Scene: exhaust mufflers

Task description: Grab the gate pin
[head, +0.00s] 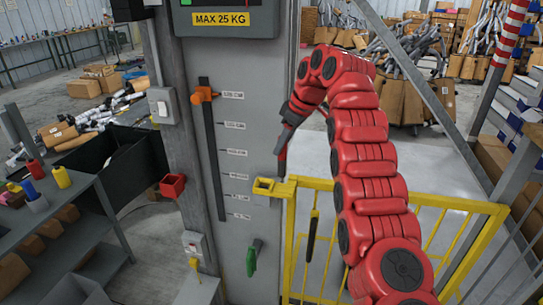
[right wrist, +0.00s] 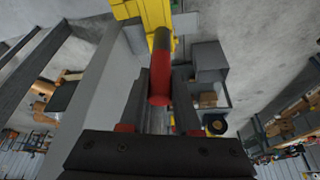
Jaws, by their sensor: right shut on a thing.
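The gate pin is a red rod with a dark section, seen in the right wrist view (right wrist: 160,82) between the two fingers. Its dark section lies in front of yellow metal, and I cannot tell whether it is inside a hole there. My right gripper (right wrist: 162,95) is shut on the pin. In the head view the right gripper (head: 286,140) points down beside the grey column, and a bit of red (head: 282,162) shows below it. The yellow latch bracket (head: 265,186) is just under it on the column. My left gripper is not in view.
The yellow gate (head: 420,201) stands right of the column (head: 235,90), partly behind my red right arm. A slider with an orange knob (head: 204,95) and a green handle (head: 253,258) are on the column. A red holder (head: 173,185) sits at its left. A grey shelf (head: 60,215) stands at left.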

